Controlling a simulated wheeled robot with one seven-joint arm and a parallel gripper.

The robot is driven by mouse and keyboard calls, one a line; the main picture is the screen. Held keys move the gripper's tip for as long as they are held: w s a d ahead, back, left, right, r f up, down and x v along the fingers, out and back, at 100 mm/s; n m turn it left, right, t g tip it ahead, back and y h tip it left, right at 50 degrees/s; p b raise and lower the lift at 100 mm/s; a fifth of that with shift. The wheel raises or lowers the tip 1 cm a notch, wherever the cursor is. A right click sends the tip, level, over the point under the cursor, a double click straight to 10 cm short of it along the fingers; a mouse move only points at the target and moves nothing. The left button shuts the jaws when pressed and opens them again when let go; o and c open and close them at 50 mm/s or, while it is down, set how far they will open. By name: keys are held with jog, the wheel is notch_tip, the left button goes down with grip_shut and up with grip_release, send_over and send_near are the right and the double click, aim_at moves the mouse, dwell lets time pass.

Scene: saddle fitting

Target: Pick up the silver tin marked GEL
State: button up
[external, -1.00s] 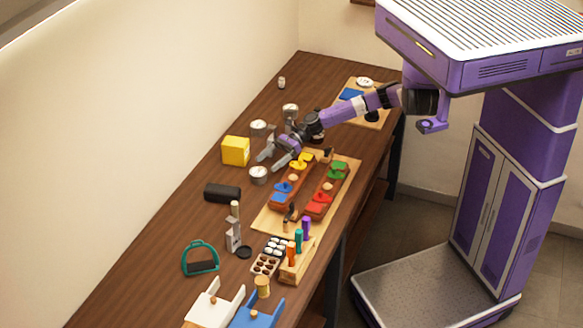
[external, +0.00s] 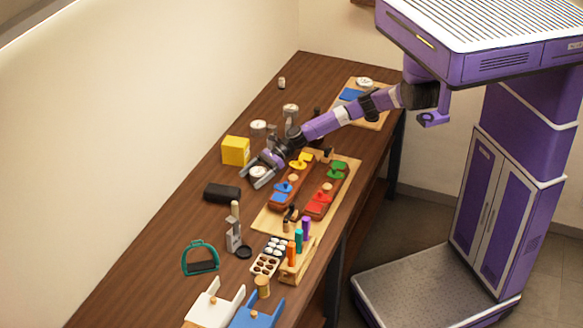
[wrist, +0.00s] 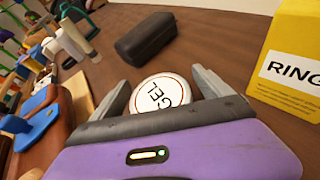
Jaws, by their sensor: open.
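The silver tin marked GEL (wrist: 160,92) stands on the table with its white lettered lid facing up. In the wrist view it sits between the two fingers of my open gripper (wrist: 160,90), with the near part of the tin hidden behind the gripper body. In the external view my gripper (external: 257,179) is low at the table, with a finger on each side of the tin (external: 258,171). I cannot tell whether either finger touches it.
A yellow box marked RING (wrist: 291,62) stands close to the right finger in the wrist view. A black case (wrist: 147,38) lies beyond the tin. A wooden board (external: 262,222) with coloured parts is beside the gripper. Other silver tins (external: 259,127) stand farther back.

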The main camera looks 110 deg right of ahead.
jog(key=shift+c, duration=0.2)
jog(key=c, duration=1.5)
jog(key=shift+c, duration=0.6)
jog(key=shift+r, duration=0.1)
